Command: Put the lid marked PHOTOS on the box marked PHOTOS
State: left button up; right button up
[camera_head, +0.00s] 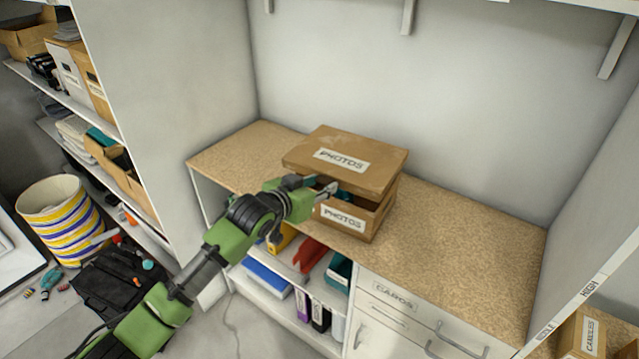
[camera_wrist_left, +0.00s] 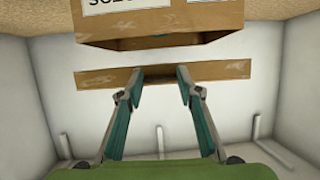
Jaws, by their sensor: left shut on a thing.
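The brown cardboard lid marked PHOTOS (camera_head: 340,158) is over the brown box marked PHOTOS (camera_head: 344,219) on the counter. A gap shows between lid and box at the front, with something teal inside the box. My left gripper (camera_head: 327,188) is at the lid's front lower edge, shut on the lid. In the left wrist view the lid (camera_wrist_left: 222,70) shows as a brown strip at the tips of my left gripper (camera_wrist_left: 165,74). The box (camera_wrist_left: 165,22) is above it there, its label upside down and cut off. My right gripper is not in view.
The speckled counter (camera_head: 470,220) is clear to the right of the box. A wall panel (camera_head: 180,70) stands to the left. Folders and binders (camera_head: 310,260) fill the shelves below, beside drawers (camera_head: 395,297). A box marked CANDLES (camera_head: 588,335) is at lower right.

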aim_at(328, 201)
pick_arm(q)
jog(key=shift+f+b, duration=1.5)
jog(key=shift+f, duration=1.9)
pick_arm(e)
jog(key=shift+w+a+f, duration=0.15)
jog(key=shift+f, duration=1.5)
pick_arm(q)
jog(key=o, duration=1.2)
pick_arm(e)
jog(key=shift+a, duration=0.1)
